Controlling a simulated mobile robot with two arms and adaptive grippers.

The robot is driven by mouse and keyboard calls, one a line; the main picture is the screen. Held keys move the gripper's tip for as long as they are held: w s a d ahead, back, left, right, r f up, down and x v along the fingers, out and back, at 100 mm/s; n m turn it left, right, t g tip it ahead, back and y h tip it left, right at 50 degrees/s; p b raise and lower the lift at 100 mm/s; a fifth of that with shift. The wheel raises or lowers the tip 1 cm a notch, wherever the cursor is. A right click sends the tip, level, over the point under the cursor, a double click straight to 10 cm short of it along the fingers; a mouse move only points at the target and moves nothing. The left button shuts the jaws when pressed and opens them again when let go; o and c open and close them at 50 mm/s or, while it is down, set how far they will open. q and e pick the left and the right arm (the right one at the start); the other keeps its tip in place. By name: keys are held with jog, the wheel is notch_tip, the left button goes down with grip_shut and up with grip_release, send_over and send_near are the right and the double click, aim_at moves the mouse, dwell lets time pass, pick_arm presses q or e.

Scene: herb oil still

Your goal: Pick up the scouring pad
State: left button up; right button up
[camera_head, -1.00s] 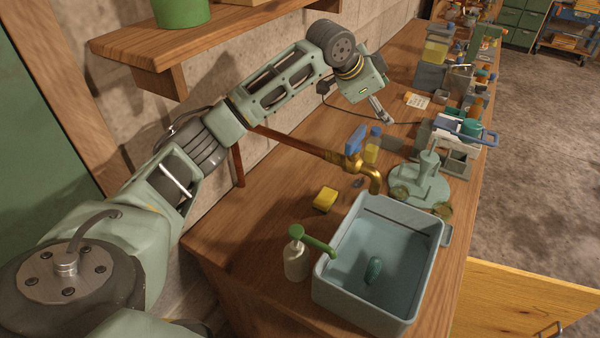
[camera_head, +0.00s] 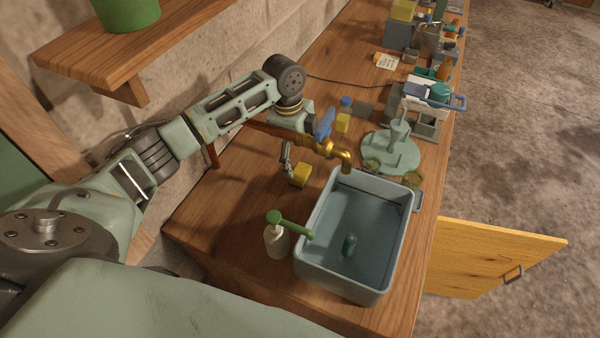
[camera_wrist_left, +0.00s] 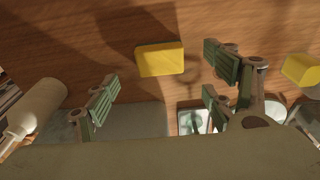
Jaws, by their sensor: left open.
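The scouring pad, seen as a yellow block (camera_head: 301,176), lies on the wooden counter left of the sink, behind the soap dispenser. My left gripper (camera_head: 287,158) is above the counter close beside the pad, partly in front of it in the head view. In the left wrist view the yellow pad (camera_wrist_left: 160,59) shows ahead, between the sides of the open left gripper (camera_wrist_left: 158,88). The gripper is empty, and I see no contact with the pad. My right gripper is not in view.
A blue-grey sink (camera_head: 310,262) holds a small green object (camera_head: 350,244). A soap dispenser (camera_head: 276,238) stands left of it. A brass tap (camera_head: 335,150) with a blue handle rises behind, near a yellow-and-blue bottle (camera_head: 343,122). A shelf (camera_head: 120,48) overhangs the left.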

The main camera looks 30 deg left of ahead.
aim_at(300, 171)
pick_arm(q)
jog(key=f, duration=0.4)
jog(key=shift+d+p, duration=0.3)
jog(key=shift+p, duration=0.1)
jog(key=shift+f, duration=0.45)
jog(key=c, duration=1.1)
jog(key=shift+o, duration=0.2)
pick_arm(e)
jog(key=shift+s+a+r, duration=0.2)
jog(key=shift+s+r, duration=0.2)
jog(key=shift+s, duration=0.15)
pick_arm(q)
jog(key=shift+r, duration=0.1)
